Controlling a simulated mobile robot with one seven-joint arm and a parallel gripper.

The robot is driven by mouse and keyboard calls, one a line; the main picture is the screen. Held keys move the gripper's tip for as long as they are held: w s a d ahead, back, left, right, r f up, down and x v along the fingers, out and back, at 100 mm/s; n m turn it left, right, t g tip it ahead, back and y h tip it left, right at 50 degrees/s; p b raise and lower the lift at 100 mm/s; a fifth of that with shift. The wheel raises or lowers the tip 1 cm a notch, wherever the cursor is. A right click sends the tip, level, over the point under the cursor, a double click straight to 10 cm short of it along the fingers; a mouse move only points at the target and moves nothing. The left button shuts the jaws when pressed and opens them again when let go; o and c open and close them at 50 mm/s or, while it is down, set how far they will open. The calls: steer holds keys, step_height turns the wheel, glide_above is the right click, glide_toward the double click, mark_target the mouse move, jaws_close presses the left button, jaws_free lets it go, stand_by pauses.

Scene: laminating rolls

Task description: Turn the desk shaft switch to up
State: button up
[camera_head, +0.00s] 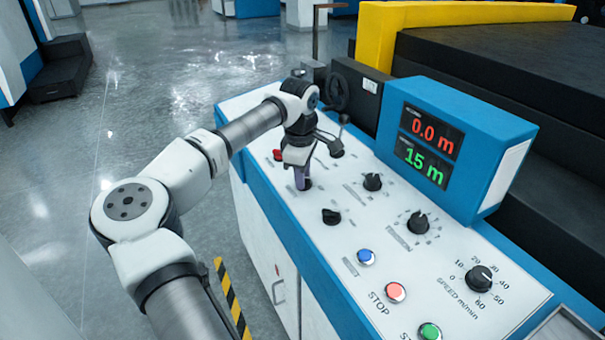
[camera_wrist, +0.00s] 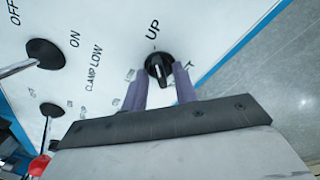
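The desk shaft switch is a black rotary knob (camera_wrist: 159,67) on the white panel in the wrist view, with "UP" printed above it. A second label to its lower right is mostly hidden by a finger. A light mark shows on the knob, but I cannot tell which position it is set to. My gripper (camera_wrist: 161,77) has its two purple fingers apart, one on each side of the knob; contact is not clear. In the head view my gripper (camera_head: 302,180) points down at the panel, and the knob's dark base (camera_head: 308,185) is partly hidden behind it.
A lever switch (camera_wrist: 45,53) marked ON and OFF is left in the wrist view. In the head view a red button (camera_head: 279,154), a black knob (camera_head: 331,216) and another knob (camera_head: 372,182) are close by. The display box (camera_head: 440,150) rises at the panel's right.

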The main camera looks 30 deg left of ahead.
steer(key=shift+r, duration=0.1)
step_height(320, 180, up, 14)
steer(key=s+b, duration=0.1)
steer(key=b, duration=0.1)
steer(key=shift+s+d+f, duration=0.2)
steer(key=shift+s+d, duration=0.05)
steer(key=shift+s, duration=0.1)
steer(key=shift+f, duration=0.1)
stand_by(0.5)
